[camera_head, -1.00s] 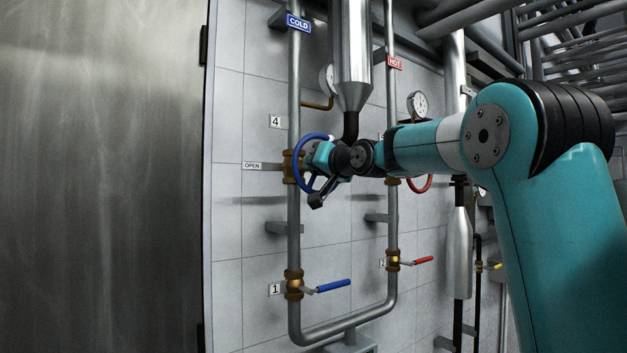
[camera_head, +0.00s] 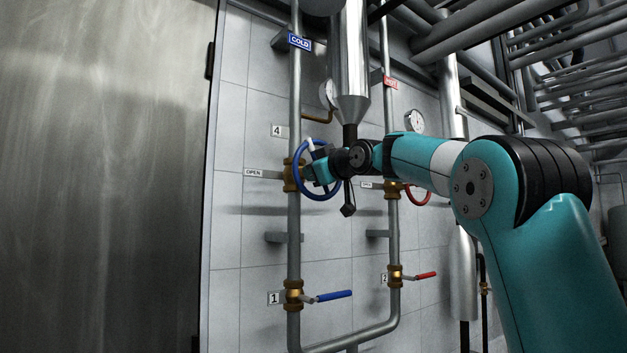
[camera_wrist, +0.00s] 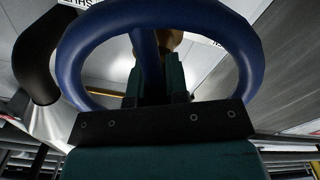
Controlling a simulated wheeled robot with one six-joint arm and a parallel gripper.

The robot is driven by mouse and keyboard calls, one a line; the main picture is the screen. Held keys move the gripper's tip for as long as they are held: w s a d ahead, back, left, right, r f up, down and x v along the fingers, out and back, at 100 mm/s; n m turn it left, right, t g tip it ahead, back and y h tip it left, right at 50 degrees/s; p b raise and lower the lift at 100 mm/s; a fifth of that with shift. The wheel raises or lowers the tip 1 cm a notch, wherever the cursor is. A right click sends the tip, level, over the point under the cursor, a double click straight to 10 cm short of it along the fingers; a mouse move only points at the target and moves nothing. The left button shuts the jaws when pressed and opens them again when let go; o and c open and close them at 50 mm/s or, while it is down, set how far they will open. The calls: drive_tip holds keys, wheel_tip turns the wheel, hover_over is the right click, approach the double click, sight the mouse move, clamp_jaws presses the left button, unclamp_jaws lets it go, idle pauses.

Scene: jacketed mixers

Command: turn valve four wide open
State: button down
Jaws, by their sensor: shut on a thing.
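Valve four is a blue handwheel (camera_head: 301,186) on a brass body (camera_head: 290,175), on the left, cold pipe beside the 4 label (camera_head: 277,131). My gripper (camera_head: 313,172) reaches it from the right and is shut on the wheel. In the wrist view the blue rim (camera_wrist: 75,58) arches around my gripper's fingers (camera_wrist: 150,75), with a blue spoke (camera_wrist: 143,42) running in between them. The exact contact of the fingertips is hidden. An OPEN plate (camera_head: 254,173) sits left of the valve.
A red handwheel (camera_head: 419,196) is on the hot pipe to the right. Below are a blue lever (camera_head: 335,295) at valve one and a red lever (camera_head: 426,275) at valve two. A steel cylinder (camera_head: 353,60) hangs above my wrist. A metal door (camera_head: 100,170) fills the left.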

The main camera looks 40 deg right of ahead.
drive_tip(key=n, duration=0.1)
drive_tip(key=n+b, duration=0.1)
drive_tip(key=n, duration=0.1)
drive_tip(key=shift+f+n+b, duration=0.25)
drive_tip(key=shift+n+b, duration=0.1)
drive_tip(key=shift+n, duration=0.05)
drive_tip(key=n+b, duration=0.1)
drive_tip(key=n, duration=0.2)
drive_tip(key=shift+n, duration=0.3)
drive_tip(key=n+b, duration=0.2)
drive_tip(key=n, duration=0.2)
drive_tip(key=shift+r+n+b, duration=0.1)
drive_tip(key=shift+n+b, duration=0.2)
drive_tip(key=shift+n, duration=1.3)
drive_tip(key=c, duration=1)
unclamp_jaws()
drive_tip(key=shift+a, duration=0.1)
drive_tip(key=shift+r, duration=0.1)
